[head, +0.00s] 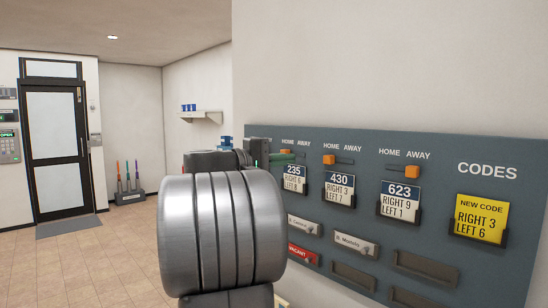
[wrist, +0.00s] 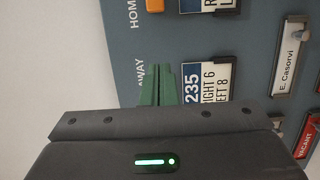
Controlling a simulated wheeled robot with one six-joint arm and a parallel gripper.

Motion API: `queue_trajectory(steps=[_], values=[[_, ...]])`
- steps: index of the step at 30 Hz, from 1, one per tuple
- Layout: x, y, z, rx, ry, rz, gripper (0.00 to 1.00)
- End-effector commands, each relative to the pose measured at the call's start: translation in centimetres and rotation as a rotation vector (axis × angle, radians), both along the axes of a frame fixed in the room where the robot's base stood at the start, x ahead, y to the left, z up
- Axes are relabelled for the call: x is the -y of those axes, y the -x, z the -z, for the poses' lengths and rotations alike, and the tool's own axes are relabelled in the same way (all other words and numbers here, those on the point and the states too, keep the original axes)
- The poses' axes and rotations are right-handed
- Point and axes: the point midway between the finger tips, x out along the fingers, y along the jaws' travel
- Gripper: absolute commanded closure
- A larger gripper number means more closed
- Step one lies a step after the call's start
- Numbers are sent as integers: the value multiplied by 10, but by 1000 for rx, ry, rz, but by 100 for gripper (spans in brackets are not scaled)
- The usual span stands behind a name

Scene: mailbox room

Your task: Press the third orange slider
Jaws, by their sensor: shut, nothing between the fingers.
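The third orange slider (head: 412,171) is at the AWAY side of its slot, above the 623 card, in the head view. The second orange slider (head: 329,160) is at the HOME side, above the 430 card; in the wrist view an orange slider (wrist: 155,6) shows at the top edge. My gripper (head: 282,157) has green fingers, shut and empty, at the first slot above the 235 card, left of the third slider. In the wrist view its fingers (wrist: 156,85) are beside the AWAY label. The first slider is mostly hidden; I cannot tell whether the fingers touch it.
The grey-blue panel (head: 448,160) carries the 235 card (head: 294,178), the 430 card (head: 339,188), the 623 card (head: 400,201), a yellow code card (head: 481,218) and name slots below. A dark door (head: 56,150) stands far left. The floor between is clear.

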Motion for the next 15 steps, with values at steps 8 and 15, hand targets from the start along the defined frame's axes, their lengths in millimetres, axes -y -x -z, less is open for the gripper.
queue_trajectory(steps=[8,15], values=[[48,-9,-3,-1,1,2,100],[62,11,-1,-1,0,0,100]])
